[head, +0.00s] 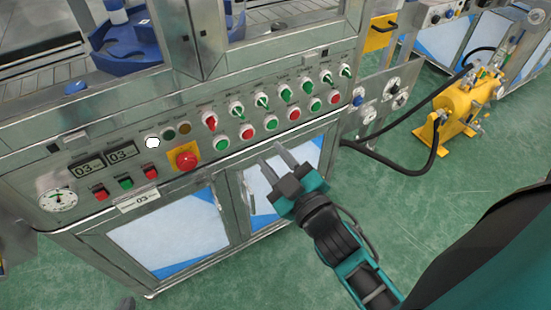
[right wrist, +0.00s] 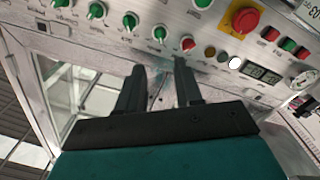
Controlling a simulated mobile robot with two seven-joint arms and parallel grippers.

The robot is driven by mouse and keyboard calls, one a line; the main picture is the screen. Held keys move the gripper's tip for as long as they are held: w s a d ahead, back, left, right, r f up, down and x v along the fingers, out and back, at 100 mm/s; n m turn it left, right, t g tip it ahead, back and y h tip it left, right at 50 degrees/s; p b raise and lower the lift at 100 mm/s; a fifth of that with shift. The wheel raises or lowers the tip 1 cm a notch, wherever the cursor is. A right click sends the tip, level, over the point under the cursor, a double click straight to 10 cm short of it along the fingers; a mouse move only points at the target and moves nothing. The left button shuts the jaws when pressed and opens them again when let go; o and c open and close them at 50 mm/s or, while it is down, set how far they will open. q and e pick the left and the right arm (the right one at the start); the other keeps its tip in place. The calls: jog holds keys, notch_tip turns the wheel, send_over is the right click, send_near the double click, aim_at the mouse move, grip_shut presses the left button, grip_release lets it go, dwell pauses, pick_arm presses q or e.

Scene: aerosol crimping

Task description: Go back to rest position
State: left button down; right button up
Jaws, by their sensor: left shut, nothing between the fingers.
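My right gripper (head: 272,152) is in front of the cabinet doors, below the rows of knobs on the machine's control panel (head: 190,135). Its two fingers are apart and nothing is between them. In the right wrist view my right gripper (right wrist: 159,65) points toward the panel, with its empty fingers below the green knobs; I cannot tell whether they touch the panel. Only a small grey tip of my left gripper (head: 128,304) shows at the bottom edge of the head view. It is shut and empty, and the rest of it is out of the picture.
A red emergency button (head: 185,159) on a yellow plate sticks out of the panel. A blue fixture (head: 130,42) stands on the machine top. A yellow pump (head: 455,110) with black hoses stands on the green floor (head: 400,190) at right. The floor before the cabinet is clear.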

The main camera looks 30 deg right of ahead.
jog(key=s+f+m+g+p, duration=0.1)
jog(key=s+f+m+g, duration=0.1)
jog(key=f, duration=0.5)
jog(key=s+a+f+m+g+y+p, duration=0.1)
jog(key=s+f+m+g, duration=0.1)
jog(key=s+f+g, duration=0.3)
jog(key=shift+s+a+f+y, duration=0.25)
jog(key=shift+f+y, duration=0.05)
jog(key=shift+f, duration=0.6)
